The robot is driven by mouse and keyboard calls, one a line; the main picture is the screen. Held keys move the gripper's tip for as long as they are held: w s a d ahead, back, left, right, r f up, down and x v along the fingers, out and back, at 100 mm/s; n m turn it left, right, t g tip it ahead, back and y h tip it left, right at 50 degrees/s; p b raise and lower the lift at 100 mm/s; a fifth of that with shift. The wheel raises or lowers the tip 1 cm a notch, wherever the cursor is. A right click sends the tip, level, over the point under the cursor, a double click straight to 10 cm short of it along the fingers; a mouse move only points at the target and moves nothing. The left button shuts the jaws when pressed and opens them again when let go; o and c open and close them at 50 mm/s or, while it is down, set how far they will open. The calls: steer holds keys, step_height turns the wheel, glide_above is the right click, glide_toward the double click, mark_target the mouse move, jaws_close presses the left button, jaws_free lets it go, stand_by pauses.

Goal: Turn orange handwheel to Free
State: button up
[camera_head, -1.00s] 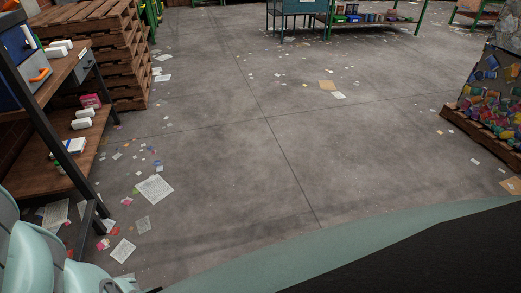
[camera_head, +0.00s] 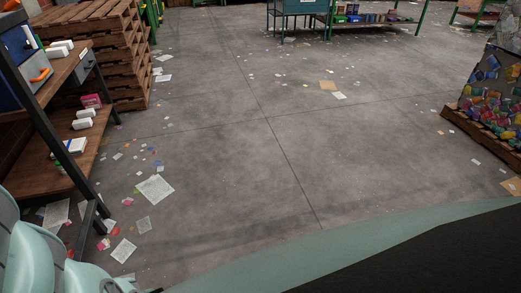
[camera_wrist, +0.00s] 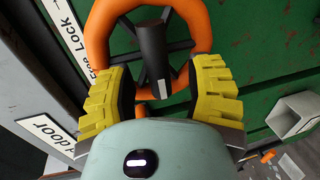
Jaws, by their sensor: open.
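The orange handwheel (camera_wrist: 97,37) fills the upper middle of the wrist view, with dark spokes and a black knob or handle (camera_wrist: 153,52) pointing toward the camera. My gripper (camera_wrist: 160,82) has yellow ribbed finger pads, spread apart on the left and right of the wheel's lower part. The black handle's end lies between the pads, with a gap on both sides. I cannot tell whether either pad touches the rim. A white label (camera_wrist: 70,30) beside the wheel reads "Free" and "LOCK" with arrows. The handwheel does not clearly show in the head view.
A green panel (camera_wrist: 265,55) lies behind the wheel. A grey square tube (camera_wrist: 293,115) juts out at the right. In the head view, a wooden shelf (camera_head: 75,150) stands left, and the paper-littered floor (camera_head: 230,130) is mostly open.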

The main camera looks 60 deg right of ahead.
steer(key=shift+d, duration=0.1)
steer(key=v, duration=1.2)
steer(key=shift+r, duration=0.15)
stand_by(0.3)
